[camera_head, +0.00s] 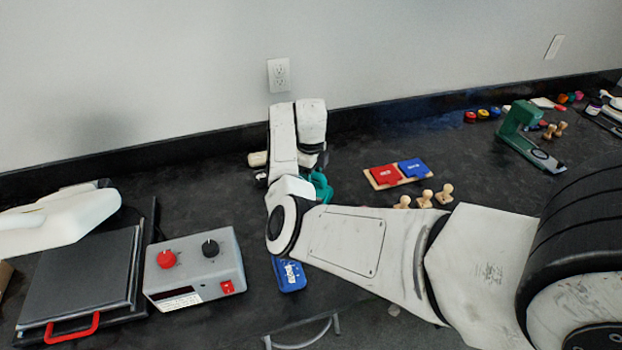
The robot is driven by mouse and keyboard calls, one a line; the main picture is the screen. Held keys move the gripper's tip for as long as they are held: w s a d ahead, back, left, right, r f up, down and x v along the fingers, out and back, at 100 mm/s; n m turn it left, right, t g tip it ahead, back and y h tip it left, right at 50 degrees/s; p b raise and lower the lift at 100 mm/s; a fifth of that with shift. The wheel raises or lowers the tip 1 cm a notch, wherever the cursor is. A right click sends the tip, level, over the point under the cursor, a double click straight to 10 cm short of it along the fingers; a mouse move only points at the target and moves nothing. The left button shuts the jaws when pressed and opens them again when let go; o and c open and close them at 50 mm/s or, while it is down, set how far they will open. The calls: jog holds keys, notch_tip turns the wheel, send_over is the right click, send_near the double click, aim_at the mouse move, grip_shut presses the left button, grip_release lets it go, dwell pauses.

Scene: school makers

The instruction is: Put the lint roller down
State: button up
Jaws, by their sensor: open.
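My gripper (318,160) is at the end of my arm, low over the back middle of the black bench, and is open. My own wrist links hide most of its fingers. A cream cylindrical thing (257,159), which may be the lint roller, lies on the bench just left of my wrist and is partly hidden behind it. A teal thing (321,187) shows below and beside the gripper, largely covered by my arm; I cannot tell whether it belongs to the lint roller or whether the gripper touches it.
A grey control box (196,270) and a dark flat press (80,275) stand at left. A blue block (289,274) lies near the front edge. Red (385,178) and blue (412,171) plates, wooden stamps (425,198) and a green device (528,135) are right. Clear bench lies between.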

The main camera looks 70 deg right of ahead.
notch_tip(320, 180, up, 11)
jog(key=shift+r+b, duration=0.15)
jog(key=shift+b, duration=0.55)
